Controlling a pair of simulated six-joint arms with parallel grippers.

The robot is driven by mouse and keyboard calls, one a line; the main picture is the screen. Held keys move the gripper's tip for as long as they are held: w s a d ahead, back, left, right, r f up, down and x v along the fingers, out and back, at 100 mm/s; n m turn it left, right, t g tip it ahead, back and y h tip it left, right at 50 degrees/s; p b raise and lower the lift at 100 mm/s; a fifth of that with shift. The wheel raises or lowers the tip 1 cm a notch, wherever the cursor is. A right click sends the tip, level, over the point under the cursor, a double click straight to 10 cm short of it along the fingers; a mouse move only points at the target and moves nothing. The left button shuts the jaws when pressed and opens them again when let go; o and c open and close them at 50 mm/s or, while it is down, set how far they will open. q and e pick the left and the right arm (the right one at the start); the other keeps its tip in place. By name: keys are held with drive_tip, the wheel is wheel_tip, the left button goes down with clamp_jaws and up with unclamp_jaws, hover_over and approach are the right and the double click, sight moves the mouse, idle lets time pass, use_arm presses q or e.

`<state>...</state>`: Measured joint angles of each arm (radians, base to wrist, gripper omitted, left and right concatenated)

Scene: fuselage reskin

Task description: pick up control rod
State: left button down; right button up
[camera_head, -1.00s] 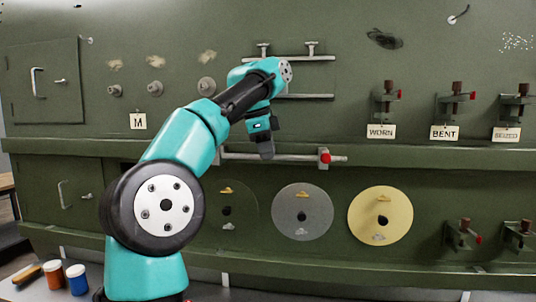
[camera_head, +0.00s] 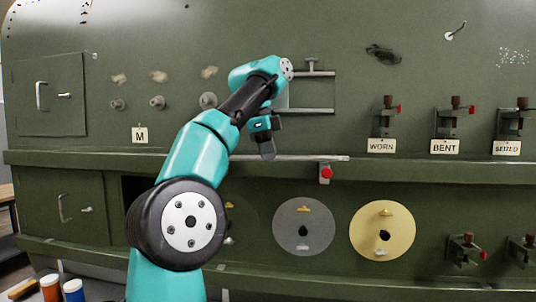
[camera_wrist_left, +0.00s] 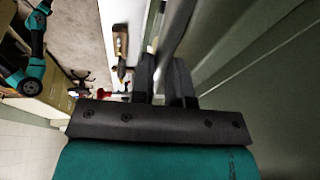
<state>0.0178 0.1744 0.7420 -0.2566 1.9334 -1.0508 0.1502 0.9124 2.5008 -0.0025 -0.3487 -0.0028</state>
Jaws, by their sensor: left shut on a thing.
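The control rod (camera_head: 310,158) is a thin, pale metal bar. It lies level across the green panel in the head view, just above a small bracket with a red knob (camera_head: 326,173). My left gripper (camera_head: 267,152) is shut on the rod near its middle, pointing down. The rod shows a gap above the red-knobbed bracket.
A ledge runs under the rod. Clamps labelled WORN (camera_head: 381,146), BENT (camera_head: 445,147) and SEIZED (camera_head: 506,148) stand at right. A grey disc (camera_head: 290,236) and a yellow disc (camera_head: 365,225) sit below. Orange (camera_head: 51,289) and blue (camera_head: 73,291) jars stand lower left.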

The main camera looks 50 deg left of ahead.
use_arm(q)
drive_tip(key=s+d+r, duration=0.1)
drive_tip(key=s+d, duration=0.9)
drive_tip(key=d, duration=0.1)
drive_tip(key=shift+d+r, duration=0.2)
drive_tip(key=shift+d, duration=0.05)
idle(0.6)
